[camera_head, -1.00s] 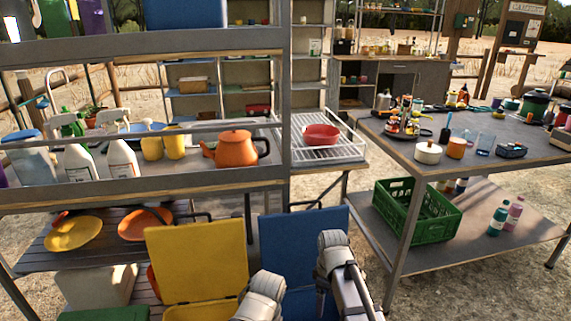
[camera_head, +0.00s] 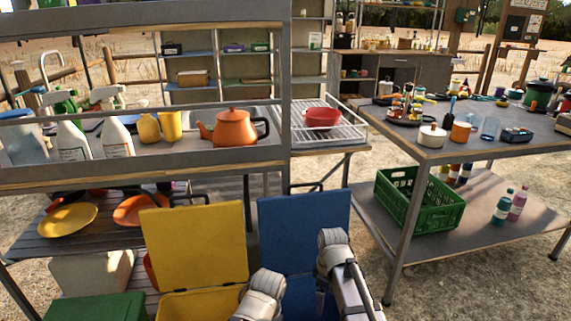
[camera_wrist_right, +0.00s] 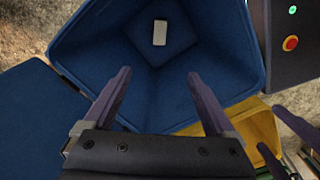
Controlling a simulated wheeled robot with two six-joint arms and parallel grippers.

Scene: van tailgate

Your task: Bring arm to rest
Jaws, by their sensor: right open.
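My right gripper (camera_wrist_right: 158,76) is open, its two dark fingers apart with nothing between them. In the right wrist view it is over the mouth of a blue bin (camera_wrist_right: 90,50). A small white block (camera_wrist_right: 160,33) lies on the floor of that bin, beyond the fingertips. In the head view my right arm comes up from the bottom edge, and the dark right gripper (camera_head: 321,298) is partly hidden in front of the blue bin, whose raised lid (camera_head: 290,230) stands behind it.
A yellow bin (camera_head: 195,250) with its lid up stands left of the blue one. A metal shelf with an orange teapot (camera_head: 235,128) is above left. A table at right bears a white pot (camera_head: 432,136), with a green crate (camera_head: 418,200) on its lower shelf.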

